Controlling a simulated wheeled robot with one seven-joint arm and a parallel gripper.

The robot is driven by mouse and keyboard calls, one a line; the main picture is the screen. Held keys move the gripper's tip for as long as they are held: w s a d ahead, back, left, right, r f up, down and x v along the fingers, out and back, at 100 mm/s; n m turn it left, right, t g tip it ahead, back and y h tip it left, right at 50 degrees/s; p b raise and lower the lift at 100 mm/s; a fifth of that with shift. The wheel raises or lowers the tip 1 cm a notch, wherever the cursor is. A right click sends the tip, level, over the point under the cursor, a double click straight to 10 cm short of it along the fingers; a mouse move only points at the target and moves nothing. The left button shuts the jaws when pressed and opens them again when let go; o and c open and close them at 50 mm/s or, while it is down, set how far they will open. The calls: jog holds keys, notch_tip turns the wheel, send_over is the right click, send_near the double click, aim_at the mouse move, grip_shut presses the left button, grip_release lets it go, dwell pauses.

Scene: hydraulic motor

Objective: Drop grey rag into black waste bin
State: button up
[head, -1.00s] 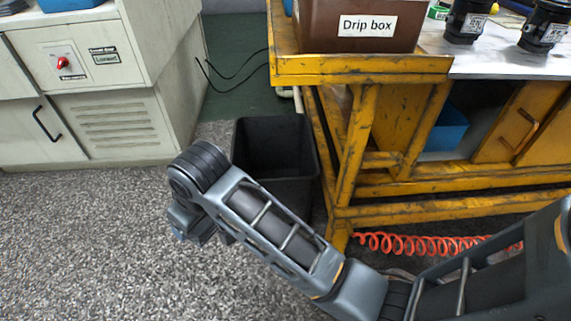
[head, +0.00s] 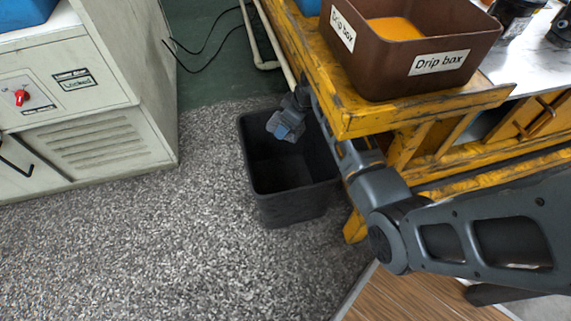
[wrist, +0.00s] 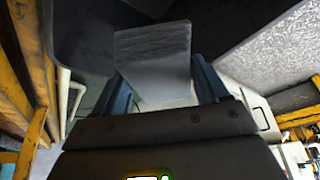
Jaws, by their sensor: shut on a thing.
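The black waste bin (head: 292,208) stands open on the speckled floor beside the yellow bench. My gripper (head: 287,127) is over the back part of the bin's opening in the head view. In the wrist view my gripper (wrist: 160,88) is shut on the grey rag (wrist: 153,50), which sits between the two blue fingers as a flat, folded grey piece. The bin's dark wall (wrist: 85,35) shows behind the rag in the wrist view. I cannot make out the rag clearly in the head view.
The yellow bench (head: 400,112) is close on the right of the bin, with a brown drip box (head: 385,75) at its corner. A pale cabinet (head: 100,140) stands left. A pipe (head: 262,50) runs behind the bin. The floor in front is clear.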

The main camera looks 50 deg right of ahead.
aim_at(300, 126)
jog(key=shift+s+d+f, duration=0.1)
jog(key=shift+d+f, duration=0.15)
jog(key=shift+d, duration=0.15)
notch_tip(300, 126, down, 6)
jog(key=b, duration=0.7)
jog(key=shift+r, duration=0.15)
jog(key=o, duration=1)
jog(key=shift+o, duration=0.2)
jog(key=p+v, duration=0.4)
jog(key=v, duration=0.4)
jog(key=shift+a, duration=0.1)
